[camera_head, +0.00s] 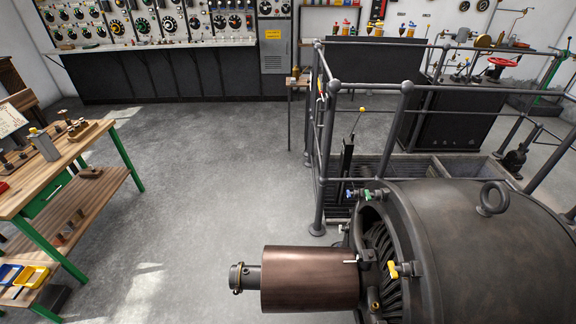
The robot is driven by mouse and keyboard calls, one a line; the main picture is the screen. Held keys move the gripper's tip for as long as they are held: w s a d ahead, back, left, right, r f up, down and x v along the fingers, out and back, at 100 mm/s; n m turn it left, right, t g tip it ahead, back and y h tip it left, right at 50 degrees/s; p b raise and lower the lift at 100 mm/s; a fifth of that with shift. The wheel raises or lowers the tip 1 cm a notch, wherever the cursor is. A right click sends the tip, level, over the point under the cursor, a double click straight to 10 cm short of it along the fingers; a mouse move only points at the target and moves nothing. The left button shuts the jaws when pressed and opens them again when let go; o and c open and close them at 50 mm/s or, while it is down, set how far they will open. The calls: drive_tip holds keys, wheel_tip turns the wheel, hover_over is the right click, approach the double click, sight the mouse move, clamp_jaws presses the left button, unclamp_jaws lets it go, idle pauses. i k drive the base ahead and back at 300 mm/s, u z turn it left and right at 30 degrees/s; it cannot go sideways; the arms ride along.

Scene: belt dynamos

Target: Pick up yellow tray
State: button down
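The yellow tray (30,277) is small and shallow, at the lower left. It sits on a low wooden surface near the green-legged workbench, beside a blue tray (10,274) on its left. Something dark and thin lies at the yellow tray, too small to make out. My gripper is not in view.
The wooden workbench (100,134) with green legs and a lower shelf (85,200) stands at left, above and behind the trays. A large dark dynamo (450,240) with a copper-coloured cylinder (310,279) fills the lower right, with railings behind. The grey floor (200,170) between is clear.

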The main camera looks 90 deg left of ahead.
sight(31, 277)
drive_tip(key=k, duration=0.45)
drive_tip(key=u, duration=5.05)
drive_tip(key=i, duration=1)
drive_tip(key=u, duration=0.2)
drive_tip(key=i, duration=1.9)
drive_tip(key=u, duration=0.9)
drive_tip(key=i, duration=0.25)
drive_tip(key=z, duration=0.05)
